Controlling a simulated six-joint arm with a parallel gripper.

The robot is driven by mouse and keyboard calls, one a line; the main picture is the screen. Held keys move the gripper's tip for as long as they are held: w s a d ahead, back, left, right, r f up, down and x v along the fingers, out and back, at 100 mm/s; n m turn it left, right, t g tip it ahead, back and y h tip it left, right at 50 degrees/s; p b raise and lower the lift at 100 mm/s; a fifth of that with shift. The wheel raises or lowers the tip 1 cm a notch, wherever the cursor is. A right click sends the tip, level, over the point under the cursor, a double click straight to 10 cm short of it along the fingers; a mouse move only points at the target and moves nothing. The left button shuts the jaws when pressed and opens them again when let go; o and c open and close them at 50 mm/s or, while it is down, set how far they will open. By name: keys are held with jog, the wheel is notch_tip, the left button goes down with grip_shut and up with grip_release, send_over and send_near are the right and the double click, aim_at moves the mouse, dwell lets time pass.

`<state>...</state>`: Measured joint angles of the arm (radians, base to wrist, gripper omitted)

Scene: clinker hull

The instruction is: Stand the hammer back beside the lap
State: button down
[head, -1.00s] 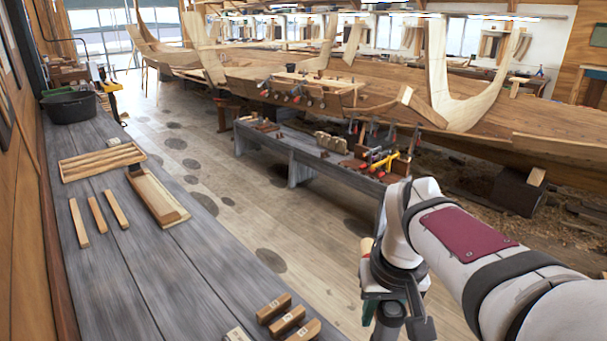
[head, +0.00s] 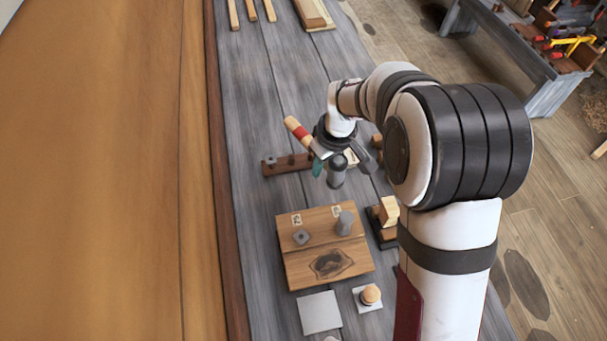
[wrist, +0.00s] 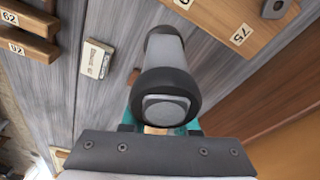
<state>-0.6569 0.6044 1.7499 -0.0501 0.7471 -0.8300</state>
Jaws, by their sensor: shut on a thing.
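The hammer (head: 297,129) is in my gripper (head: 322,157); its pale handle with a red band sticks out to the upper left in the head view. In the wrist view a grey, dark-banded cylinder, seemingly the hammer's head (wrist: 166,58), stands out beyond my gripper (wrist: 157,130), with teal jaws at its sides. The jaws are shut on the hammer; the grip itself is mostly hidden. The lap, two overlapping wooden planks (head: 302,265), lies on the bench nearer the camera than my gripper. A grey square piece (head: 301,237) and a grey cylinder (head: 345,222) are on it.
A dark brown strip with pegs (head: 284,164) lies left of my gripper. Right of the lap is a dark stand with wooden blocks (head: 388,212). A grey plate (head: 320,312) and a round wooden knob on a white square (head: 370,295) lie in front. The wall borders the bench's left.

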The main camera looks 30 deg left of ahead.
send_over(296, 185)
jog(key=f, duration=0.1)
jog(key=d+f, duration=0.1)
jog(key=f, duration=0.1)
jog(key=shift+f, duration=0.2)
jog(key=f, duration=0.4)
jog(key=shift+s+a, duration=0.15)
jog(key=shift+a, duration=0.15)
jog(key=shift+f, duration=0.15)
jog(key=shift+f, duration=0.5)
jog(key=c, duration=0.7)
grip_release()
jog(key=shift+f, duration=0.1)
notch_tip(296, 185, up, 13)
jog(key=d, duration=0.2)
jog(key=s+d+r+m, duration=0.2)
jog(key=d+r+m, duration=0.4)
jog(key=d, duration=0.7)
jog(key=s+d+m, duration=0.4)
jog(key=s+d, duration=0.1)
jog(key=s, duration=0.1)
jog(key=s+d+r+m, duration=0.1)
jog(key=s+d+m, duration=0.3)
jog(key=s+d, duration=0.2)
jog(key=s+d+r+m+g, duration=0.1)
jog(key=s+d+m, duration=0.4)
jog(key=shift+s+d+r, duration=0.25)
jog(key=shift+s, duration=0.15)
